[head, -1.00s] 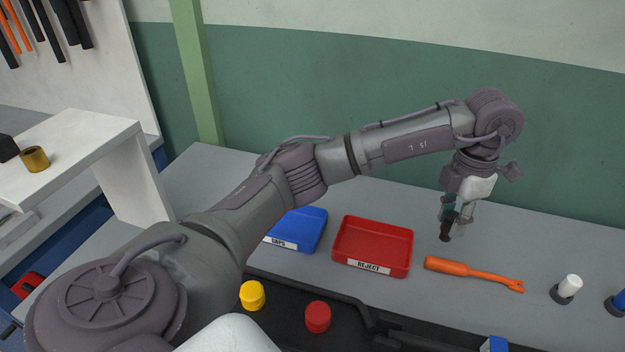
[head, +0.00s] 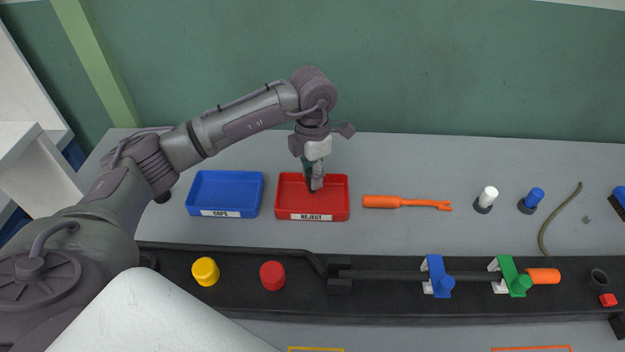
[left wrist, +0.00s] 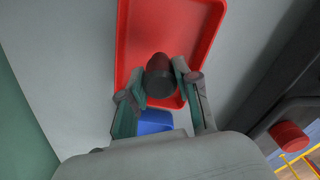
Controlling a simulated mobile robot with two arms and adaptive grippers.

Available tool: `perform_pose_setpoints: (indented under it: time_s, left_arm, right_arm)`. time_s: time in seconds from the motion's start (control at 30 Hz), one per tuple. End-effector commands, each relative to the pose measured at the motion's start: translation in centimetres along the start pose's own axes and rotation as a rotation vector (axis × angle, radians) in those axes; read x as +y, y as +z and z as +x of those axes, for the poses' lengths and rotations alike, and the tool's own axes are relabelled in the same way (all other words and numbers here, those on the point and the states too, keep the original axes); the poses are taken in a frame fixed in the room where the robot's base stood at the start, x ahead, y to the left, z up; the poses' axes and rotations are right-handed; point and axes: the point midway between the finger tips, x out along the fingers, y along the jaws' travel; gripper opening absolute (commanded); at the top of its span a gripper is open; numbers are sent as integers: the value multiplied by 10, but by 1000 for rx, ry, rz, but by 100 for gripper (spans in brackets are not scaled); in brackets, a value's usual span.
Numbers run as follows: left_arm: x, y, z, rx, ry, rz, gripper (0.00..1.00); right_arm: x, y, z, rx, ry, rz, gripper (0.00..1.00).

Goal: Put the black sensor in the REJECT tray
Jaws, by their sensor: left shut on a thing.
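The black sensor (left wrist: 160,78) is a small dark cylinder between the fingers of my left gripper (left wrist: 163,84) in the left wrist view. The red tray labelled REJECT (head: 312,214) lies on the grey bench, and it also shows behind the sensor in the left wrist view (left wrist: 165,25). In the head view my left gripper (head: 314,186) points down over the REJECT tray, shut on the sensor. The sensor is mostly hidden there by the fingers. I cannot tell whether it touches the tray floor. My right gripper is not in view.
A blue CAPS tray (head: 225,190) is just left of the REJECT tray. An orange tool (head: 405,202) lies to its right, with white (head: 487,196) and blue (head: 533,198) sensors beyond. A black rail with yellow (head: 205,271) and red (head: 272,275) caps runs in front.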

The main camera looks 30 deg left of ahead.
Motion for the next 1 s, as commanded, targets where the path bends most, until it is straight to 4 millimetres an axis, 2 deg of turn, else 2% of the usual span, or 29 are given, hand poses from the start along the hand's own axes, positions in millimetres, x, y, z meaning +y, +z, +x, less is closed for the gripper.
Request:
perform_pose_setpoints:
  time_s: [0.23,0.57,0.6,0.73,1.0]
  left_arm:
    - [-1,0,32,3,-2,0,0]
    - [-1,0,37,1,0,0,0]
    - [-1,0,36,1,0,0,35]
    - [-1,0,36,2,0,-1,57]
    - [0,0,35,2,0,-1,57]
  right_arm:
    - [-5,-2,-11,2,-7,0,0]
    - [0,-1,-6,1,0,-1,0]
    - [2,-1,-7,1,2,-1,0]
    - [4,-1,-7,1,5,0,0]
    - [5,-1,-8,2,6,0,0]
